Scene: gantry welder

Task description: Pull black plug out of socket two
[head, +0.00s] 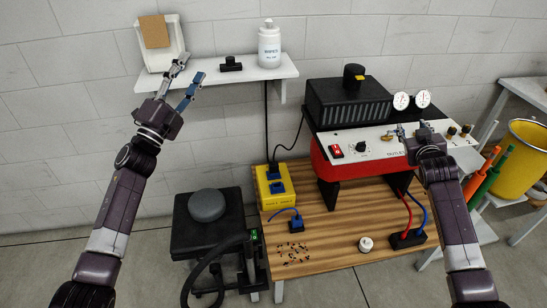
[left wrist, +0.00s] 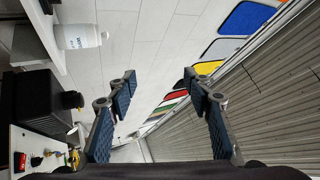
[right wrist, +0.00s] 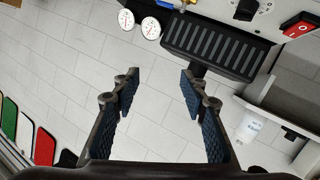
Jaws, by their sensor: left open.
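The yellow socket box (head: 282,197) sits at the left back of the wooden table. A black plug (head: 273,167) stands in its far end, with a black cord rising from it. A blue plug part (head: 276,187) is in its nearer end. The markings on the box are too small to read, so I cannot tell which socket is two. My left gripper (head: 187,78) is open and empty, raised before the wall shelf, well above and left of the box. My right gripper (head: 411,129) is open and empty in front of the red machine's panel, right of the box.
The red and black welder (head: 347,104) stands on the wooden table (head: 335,245). A blue connector (head: 296,224), a small white pot (head: 366,243) and scattered bits lie in front. A black stool (head: 207,222) stands left. A shelf (head: 235,77) holds a white bottle (head: 269,47).

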